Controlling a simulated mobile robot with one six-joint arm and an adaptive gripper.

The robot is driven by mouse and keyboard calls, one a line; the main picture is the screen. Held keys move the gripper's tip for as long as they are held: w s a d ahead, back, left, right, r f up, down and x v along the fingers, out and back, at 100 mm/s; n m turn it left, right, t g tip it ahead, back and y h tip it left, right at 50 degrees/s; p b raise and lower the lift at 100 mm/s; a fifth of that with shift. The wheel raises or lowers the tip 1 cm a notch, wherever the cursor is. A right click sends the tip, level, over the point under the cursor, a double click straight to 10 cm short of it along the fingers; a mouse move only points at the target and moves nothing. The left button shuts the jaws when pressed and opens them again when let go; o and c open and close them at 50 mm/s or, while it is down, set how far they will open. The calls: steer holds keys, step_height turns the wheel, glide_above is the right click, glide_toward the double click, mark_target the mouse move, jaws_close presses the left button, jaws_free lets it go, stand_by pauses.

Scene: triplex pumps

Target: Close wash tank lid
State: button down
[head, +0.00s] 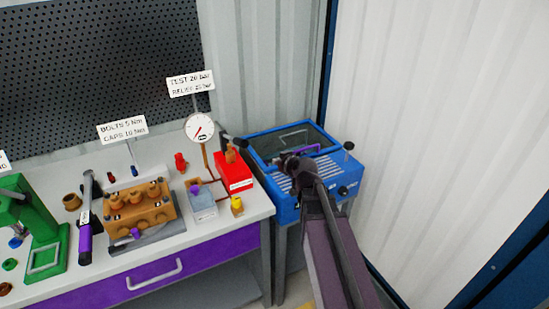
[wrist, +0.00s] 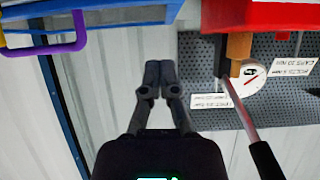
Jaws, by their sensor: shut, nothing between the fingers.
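The blue wash tank (head: 288,213) stands at the right end of the bench. Its lid (head: 262,148), a blue frame with a dark see-through panel, appears raised at the back of the tank; its exact angle is hard to tell. A slatted grey rack (head: 279,183) shows in front of it. The lid's purple handle (head: 310,149) is partly behind my gripper (head: 286,159). In the wrist view, my gripper (wrist: 160,68) is shut and empty, and the purple handle (wrist: 62,47) hangs at upper left, apart from the fingers.
A red box (head: 233,172) with a lever stands on the bench beside the tank. A pressure gauge (head: 200,127), brown pump block (head: 140,207) and green press (head: 42,225) stand further left. A white wall (head: 430,110) rises close on the tank's right.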

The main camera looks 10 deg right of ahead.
steer(key=shift+s+d+f+b, duration=0.25)
steer(key=shift+s+f+b, duration=0.25)
steer(key=shift+s+f, duration=0.3)
steer(key=shift+s+d+f+b, duration=0.2)
steer(key=shift+s+f+b, duration=0.35)
steer(key=shift+s, duration=0.3)
steer(key=shift+s+a+f+g+p, duration=0.1)
steer(key=shift+s+a+g+p, duration=0.25)
steer(key=shift+a+p, duration=0.1)
steer(key=s+a+g+p, duration=0.1)
steer(key=s, duration=0.1)
steer(key=s+a+f+g+p, duration=0.1)
steer(key=s+g, duration=0.1)
steer(key=s+a+f+g+p, duration=0.1)
steer(key=s+g, duration=0.1)
steer(key=shift+f, duration=0.2)
steer(key=s+m+g+h+p, duration=0.2)
steer(key=s+g, duration=0.4)
steer(key=s, duration=0.4)
steer(key=shift+s+d+m+h+p, duration=0.4)
steer(key=shift+d+h+p, duration=0.1)
steer(key=shift+p, duration=0.35)
steer(key=shift+w+r, duration=0.1)
